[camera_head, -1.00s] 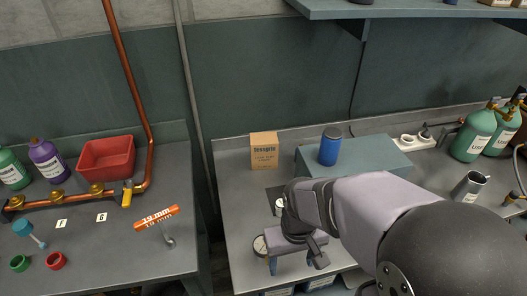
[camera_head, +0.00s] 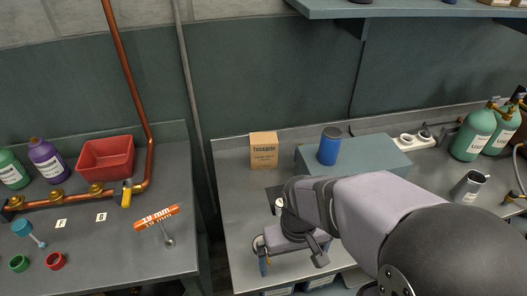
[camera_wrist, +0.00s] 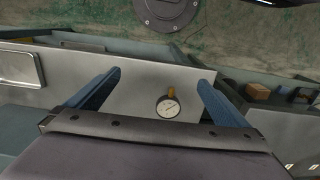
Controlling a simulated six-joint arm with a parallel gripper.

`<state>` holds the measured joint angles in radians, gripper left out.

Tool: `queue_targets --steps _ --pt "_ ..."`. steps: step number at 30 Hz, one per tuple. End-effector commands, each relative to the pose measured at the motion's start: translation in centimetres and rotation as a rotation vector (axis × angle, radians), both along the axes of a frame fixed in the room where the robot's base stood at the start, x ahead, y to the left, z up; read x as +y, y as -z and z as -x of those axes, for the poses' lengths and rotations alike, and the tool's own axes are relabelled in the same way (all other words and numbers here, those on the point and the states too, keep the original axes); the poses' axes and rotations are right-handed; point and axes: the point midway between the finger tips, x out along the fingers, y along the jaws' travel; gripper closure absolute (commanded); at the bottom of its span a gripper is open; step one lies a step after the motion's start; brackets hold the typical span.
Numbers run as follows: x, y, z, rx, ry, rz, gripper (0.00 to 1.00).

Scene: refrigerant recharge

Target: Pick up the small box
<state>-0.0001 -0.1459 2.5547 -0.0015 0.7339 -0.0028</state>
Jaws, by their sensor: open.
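A small tan cardboard box (camera_head: 264,150) with dark print stands upright at the back of the middle bench, left of a grey-blue block. My gripper (camera_head: 292,262) is near the bench's front edge, well in front of the box and apart from it. In the wrist view, its two blue fingers (camera_wrist: 160,76) are spread wide with nothing held between them. A round dial gauge (camera_wrist: 169,105) shows between and beyond the fingers. A brown box (camera_wrist: 259,91) shows at the right of the wrist view; I cannot tell whether it is the same box.
A blue canister (camera_head: 330,146) stands on the grey-blue block (camera_head: 375,160) right of the box. A shelf (camera_head: 420,8) overhangs at the back. Green cylinders (camera_head: 473,135) stand at the right. The left bench holds a red bin (camera_head: 106,158). Bench around the box's left side is clear.

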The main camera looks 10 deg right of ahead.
Motion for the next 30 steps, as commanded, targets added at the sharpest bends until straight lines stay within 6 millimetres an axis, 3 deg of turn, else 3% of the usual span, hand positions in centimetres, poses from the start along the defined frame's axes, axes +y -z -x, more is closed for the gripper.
queue_targets --steps 11,14,20,23,26,30 --pt "0.0 -5.0 -0.1 -0.008 0.0 0.0 0.0" --pt "0.1 -3.8 -2.5 -0.061 0.0 -0.005 0.0" --pt "0.3 -2.7 -8.1 -0.204 0.003 -0.015 0.0" --pt "0.4 -2.1 -11.9 -0.3 0.006 -0.018 0.0" --pt "0.4 -1.4 -16.5 -0.421 0.011 -0.022 0.0" --pt "0.1 -0.8 -24.6 -0.644 0.022 -0.02 0.0"
